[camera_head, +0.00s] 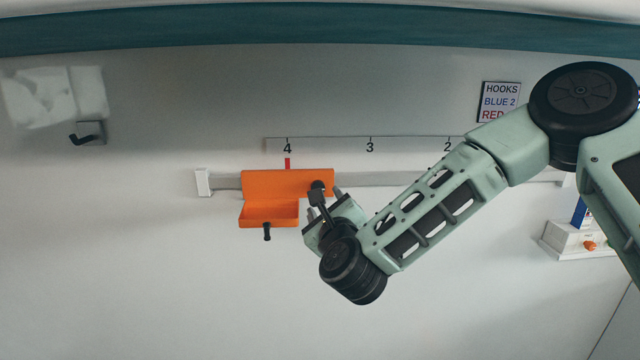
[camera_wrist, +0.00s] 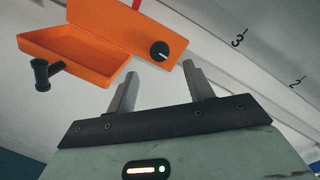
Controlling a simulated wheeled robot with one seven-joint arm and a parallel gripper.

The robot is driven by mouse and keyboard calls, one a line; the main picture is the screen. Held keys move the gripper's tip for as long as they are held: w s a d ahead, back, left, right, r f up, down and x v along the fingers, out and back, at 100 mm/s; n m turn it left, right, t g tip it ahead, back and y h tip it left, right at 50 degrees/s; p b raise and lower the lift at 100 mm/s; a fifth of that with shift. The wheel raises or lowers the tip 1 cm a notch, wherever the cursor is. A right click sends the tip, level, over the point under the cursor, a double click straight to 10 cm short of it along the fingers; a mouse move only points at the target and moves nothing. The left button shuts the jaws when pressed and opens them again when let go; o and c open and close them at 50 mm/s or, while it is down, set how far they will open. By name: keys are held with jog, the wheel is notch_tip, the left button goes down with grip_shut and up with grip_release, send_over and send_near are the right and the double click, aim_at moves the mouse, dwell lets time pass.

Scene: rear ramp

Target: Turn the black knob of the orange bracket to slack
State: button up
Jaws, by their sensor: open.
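The orange bracket (camera_head: 270,184) sits on the wall rail under the number 4, with a red mark above it. In the wrist view the bracket (camera_wrist: 85,52) fills the upper left. Its round black knob (camera_wrist: 160,51) with a white pointer line is at the right end of the upright plate. A black handle (camera_head: 267,231) hangs below the bracket's tray. My gripper (camera_wrist: 160,71) is open and empty; the knob appears beyond and between its fingertips, apart from them. In the head view my gripper (camera_head: 324,204) is close to the bracket's right end, where dark parts overlap the knob.
The rail (camera_head: 390,179) and numbered scale (camera_head: 330,143) run right behind my arm. A sign (camera_head: 498,101) is partly hidden by my arm. A white box with an orange knob (camera_head: 590,245) is at right. A hook (camera_head: 88,134) is at left. The wall below the bracket is clear.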

jog(key=w+p, duration=0.2)
jog(key=w, duration=0.5)
jog(key=shift+a, duration=0.4)
jog(key=c, duration=1)
